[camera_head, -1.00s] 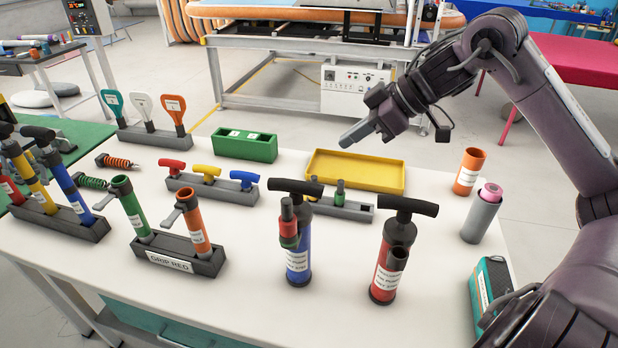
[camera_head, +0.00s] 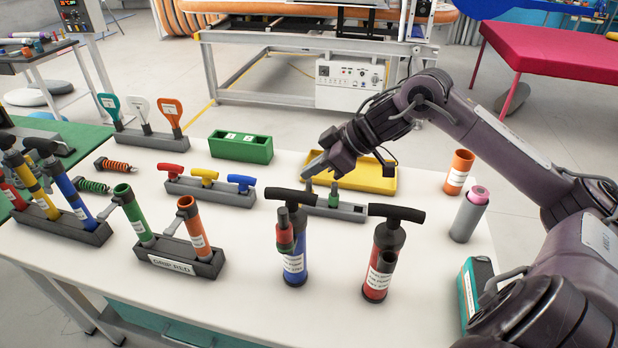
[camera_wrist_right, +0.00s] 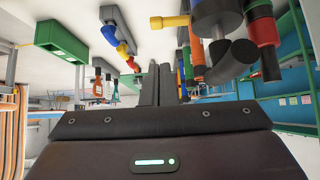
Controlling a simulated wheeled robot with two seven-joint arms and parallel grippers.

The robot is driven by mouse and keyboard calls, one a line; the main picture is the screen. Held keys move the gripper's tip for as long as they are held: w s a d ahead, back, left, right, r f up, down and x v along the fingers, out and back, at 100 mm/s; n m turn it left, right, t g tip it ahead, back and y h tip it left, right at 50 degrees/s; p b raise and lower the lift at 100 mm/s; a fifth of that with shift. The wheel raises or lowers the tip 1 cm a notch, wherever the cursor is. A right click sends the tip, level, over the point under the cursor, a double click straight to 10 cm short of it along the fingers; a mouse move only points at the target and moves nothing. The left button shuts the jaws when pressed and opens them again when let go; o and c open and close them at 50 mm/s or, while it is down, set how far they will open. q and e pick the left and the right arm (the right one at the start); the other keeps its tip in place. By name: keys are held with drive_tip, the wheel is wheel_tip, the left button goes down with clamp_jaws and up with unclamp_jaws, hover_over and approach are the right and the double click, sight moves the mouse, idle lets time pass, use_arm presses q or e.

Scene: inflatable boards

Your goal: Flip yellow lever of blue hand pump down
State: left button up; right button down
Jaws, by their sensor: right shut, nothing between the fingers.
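The blue hand pump (camera_head: 294,262) stands upright on the white table, with a black T-handle (camera_head: 291,197) and a red-and-green fitting (camera_head: 285,237) on its side. Its yellow lever does not show in the head view. In the right wrist view, a yellow lever (camera_wrist_right: 172,21) sticks out to the left from the pump's dark upper body. My right gripper (camera_head: 312,168) is shut and empty, above the table behind the blue pump's handle and apart from it. Its fingers (camera_wrist_right: 157,75) show below the lever in the wrist view. My left gripper is out of view.
A red hand pump (camera_head: 377,272) stands just right of the blue one. Behind are a grey holder (camera_head: 345,211), a yellow tray (camera_head: 375,181) and a green box (camera_head: 240,146). An orange cup (camera_head: 459,172) and grey cylinder (camera_head: 466,218) stand at the right.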

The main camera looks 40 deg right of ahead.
drive_tip(key=shift+w+a+f+p, duration=0.15)
drive_tip(key=shift+f+p, duration=0.15)
drive_tip(key=shift+f, duration=0.9)
drive_tip(key=shift+w+a+f+p, duration=0.15)
drive_tip(key=shift+f+p, duration=0.1)
drive_tip(key=shift+f, duration=0.95)
drive_tip(key=shift+w+d+f+m+g+y+p, duration=0.25)
drive_tip(key=shift+f+p, duration=0.2)
drive_tip(key=shift+p, duration=0.45)
drive_tip(key=shift+d+f+m+g+y+p, duration=0.15)
drive_tip(key=shift+f+g+y+p, duration=0.25)
drive_tip(key=shift+p, duration=0.55)
drive_tip(key=shift+w+d+f+m+g+y+p, duration=0.2)
drive_tip(key=shift+f+p, duration=0.3)
drive_tip(key=shift+p, duration=0.4)
drive_tip(key=shift+r, duration=0.1)
drive_tip(key=shift+r+p, duration=0.75)
drive_tip(key=shift+p, duration=0.2)
